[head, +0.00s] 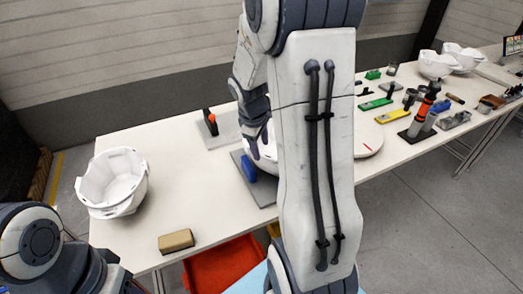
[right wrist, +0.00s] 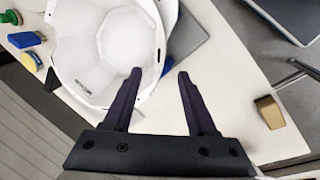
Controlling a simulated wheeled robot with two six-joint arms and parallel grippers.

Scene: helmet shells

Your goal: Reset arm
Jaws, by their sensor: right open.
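My right arm crosses the middle of the head view and hides part of the table. My right gripper (head: 256,146) points down beside a white helmet shell (head: 267,158), which is mostly hidden behind the arm.
White shells (head: 112,182) stand at the table's left end. A tan block (head: 176,241) lies near the front edge. Several tools and more shells (head: 437,64) are at the right. The table's left middle is clear.

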